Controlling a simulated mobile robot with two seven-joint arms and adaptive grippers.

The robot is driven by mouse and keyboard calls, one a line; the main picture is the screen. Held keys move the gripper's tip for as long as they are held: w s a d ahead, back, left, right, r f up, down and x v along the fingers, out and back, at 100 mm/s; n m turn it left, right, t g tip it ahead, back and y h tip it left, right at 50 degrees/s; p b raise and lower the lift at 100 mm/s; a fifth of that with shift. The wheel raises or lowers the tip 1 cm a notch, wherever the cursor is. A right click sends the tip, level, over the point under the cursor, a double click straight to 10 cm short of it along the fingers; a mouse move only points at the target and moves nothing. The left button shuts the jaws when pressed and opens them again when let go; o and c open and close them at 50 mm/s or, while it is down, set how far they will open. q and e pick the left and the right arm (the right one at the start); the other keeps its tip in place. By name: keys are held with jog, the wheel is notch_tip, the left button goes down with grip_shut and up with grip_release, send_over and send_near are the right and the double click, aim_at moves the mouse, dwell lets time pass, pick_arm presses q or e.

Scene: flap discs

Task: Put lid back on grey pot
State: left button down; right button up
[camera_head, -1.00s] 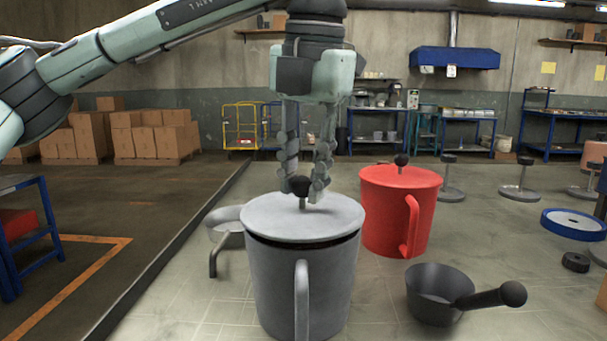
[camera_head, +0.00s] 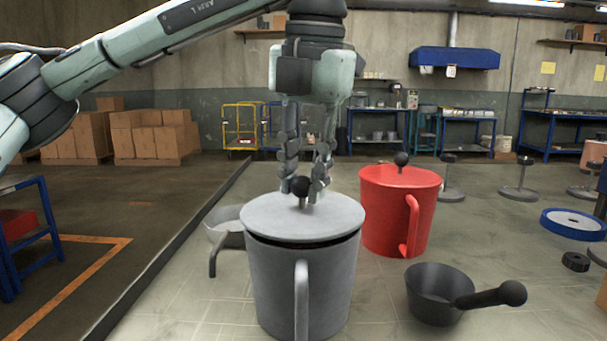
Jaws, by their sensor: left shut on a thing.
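The grey pot (camera_head: 270,285) stands upright in the middle foreground, with its handle facing me. The round grey lid (camera_head: 302,219) is over the pot's mouth, with a dark gap showing beneath its front edge. I cannot tell whether the lid touches the rim at the back. My left gripper (camera_head: 304,186) points straight down above the lid and is shut on its black knob. The right gripper does not show.
A red pot with a lid (camera_head: 393,212) stands just right of the grey pot. A dark saucepan (camera_head: 432,292) lies at the front right, its handle pointing right. A grey pan (camera_head: 226,222) sits behind left. A blue-rimmed disc (camera_head: 573,223) is far right.

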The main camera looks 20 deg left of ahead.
pick_arm(q)
jog(key=shift+f, duration=0.1)
dwell(0.7)
jog(key=c, duration=1.2)
grip_release()
jog(key=shift+o, duration=0.4)
jog(key=o, duration=0.4)
jog(key=shift+r, duration=0.2)
notch_tip(320, 180, up, 2)
jog(key=shift+r+p, duration=0.1)
jog(key=shift+p, duration=1.1)
jog(key=shift+r, duration=2.2)
